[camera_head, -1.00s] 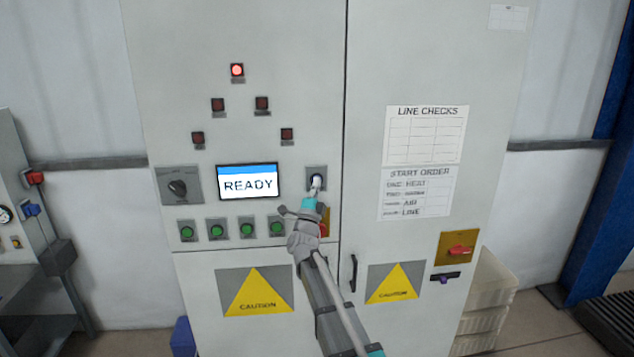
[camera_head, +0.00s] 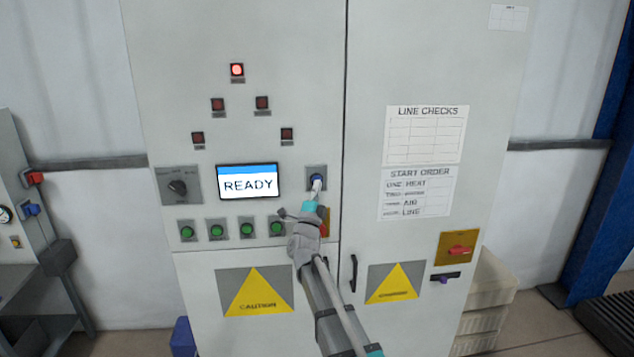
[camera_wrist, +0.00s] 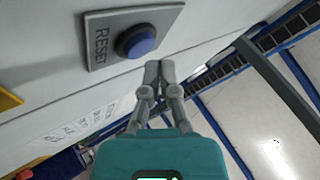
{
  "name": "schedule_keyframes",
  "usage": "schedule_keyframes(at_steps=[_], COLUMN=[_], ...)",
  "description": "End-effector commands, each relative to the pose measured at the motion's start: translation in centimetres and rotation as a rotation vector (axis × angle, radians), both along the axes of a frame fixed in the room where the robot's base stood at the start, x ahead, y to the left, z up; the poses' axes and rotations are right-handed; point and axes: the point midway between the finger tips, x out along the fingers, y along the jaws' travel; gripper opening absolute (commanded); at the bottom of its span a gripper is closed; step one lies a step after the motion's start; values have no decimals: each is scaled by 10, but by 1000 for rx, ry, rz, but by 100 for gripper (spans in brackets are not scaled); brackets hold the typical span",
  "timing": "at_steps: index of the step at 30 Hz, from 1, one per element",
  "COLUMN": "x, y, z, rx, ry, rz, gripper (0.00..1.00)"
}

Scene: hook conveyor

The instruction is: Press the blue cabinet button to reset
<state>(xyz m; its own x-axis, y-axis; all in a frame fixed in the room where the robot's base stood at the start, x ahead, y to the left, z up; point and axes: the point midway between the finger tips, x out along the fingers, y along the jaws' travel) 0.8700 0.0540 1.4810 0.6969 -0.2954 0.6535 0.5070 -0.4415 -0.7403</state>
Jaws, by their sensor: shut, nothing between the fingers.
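The round blue button (camera_head: 317,177) sits on a grey plate on the cabinet front, right of the display. In the wrist view the blue button (camera_wrist: 139,42) stands out from its plate, which is marked RESET (camera_wrist: 101,45). My gripper (camera_head: 317,186) is at the button's lower edge in the head view and hides part of it. In the wrist view my gripper (camera_wrist: 160,66) has its fingertips together with nothing between them, just beside the button's rim in the picture. A small gap shows there; the depth is hard to judge.
The display (camera_head: 248,182) reads READY. A row of green buttons (camera_head: 247,229) lies below it, and a black rotary switch (camera_head: 178,187) at left. One top lamp (camera_head: 237,70) glows red.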

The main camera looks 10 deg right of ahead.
Motion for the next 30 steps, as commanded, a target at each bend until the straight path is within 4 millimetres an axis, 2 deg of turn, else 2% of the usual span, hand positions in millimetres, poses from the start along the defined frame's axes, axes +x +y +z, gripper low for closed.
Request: schedule_keyframes(at_steps=[5, 24, 30], x=[-3, -45, -50], y=[0, 0, 0], z=[0, 0, 0], rx=[0, 0, 0], ry=[0, 0, 0], rz=[0, 0, 0], gripper=[0, 0, 0])
